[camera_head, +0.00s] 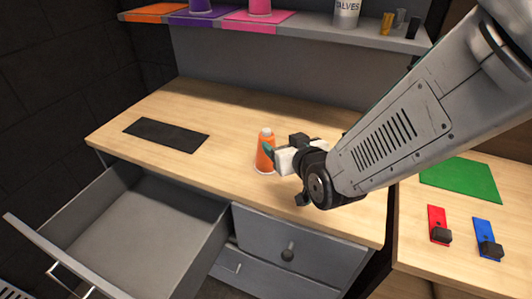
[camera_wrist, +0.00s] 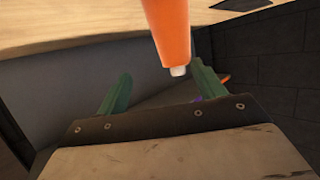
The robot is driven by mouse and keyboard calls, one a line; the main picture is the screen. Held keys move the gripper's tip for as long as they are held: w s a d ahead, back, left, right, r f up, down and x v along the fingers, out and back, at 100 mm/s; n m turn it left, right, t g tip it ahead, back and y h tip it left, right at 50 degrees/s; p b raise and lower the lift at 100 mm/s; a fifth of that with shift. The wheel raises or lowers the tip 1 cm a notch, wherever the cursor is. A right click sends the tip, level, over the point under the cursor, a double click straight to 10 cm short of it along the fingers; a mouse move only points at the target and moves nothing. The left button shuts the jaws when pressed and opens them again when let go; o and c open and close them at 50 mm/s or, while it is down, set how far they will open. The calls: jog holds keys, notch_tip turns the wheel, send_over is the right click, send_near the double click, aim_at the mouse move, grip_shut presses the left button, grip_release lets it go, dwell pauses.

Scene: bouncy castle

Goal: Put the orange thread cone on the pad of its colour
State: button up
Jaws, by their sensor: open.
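The orange thread cone (camera_head: 265,152) stands upright on the wooden worktop, with a pale tip on top. In the wrist view the cone (camera_wrist: 172,32) shows upside down, its tip between my two green fingers and nearer the right one. My gripper (camera_head: 277,155) is open at the cone's right side, at about its height; one finger overlaps the cone in the head view. I cannot tell whether a finger touches it. The orange pad (camera_head: 155,12) lies at the left end of the raised shelf, with nothing seen on it.
A purple pad (camera_head: 222,17) and a pink pad (camera_head: 262,25) on the shelf each hold a cone. A white canister (camera_head: 346,13) stands to their right. A black mat (camera_head: 166,135) lies on the worktop. A drawer (camera_head: 150,230) is pulled open at front left.

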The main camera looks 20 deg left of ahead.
aim_at(264, 137)
jog(key=shift+s+a+f, duration=0.2)
jog(key=shift+s+a, duration=0.05)
jog(key=shift+a, duration=0.35)
jog(key=shift+w+a+f+y, duration=0.1)
jog(key=shift+w+a+y, duration=0.05)
jog(key=shift+a+y, duration=0.25)
jog(key=x, duration=0.7)
jog(key=shift+a+f, duration=0.2)
jog(key=c, duration=1.3)
jog(key=shift+r, duration=0.2)
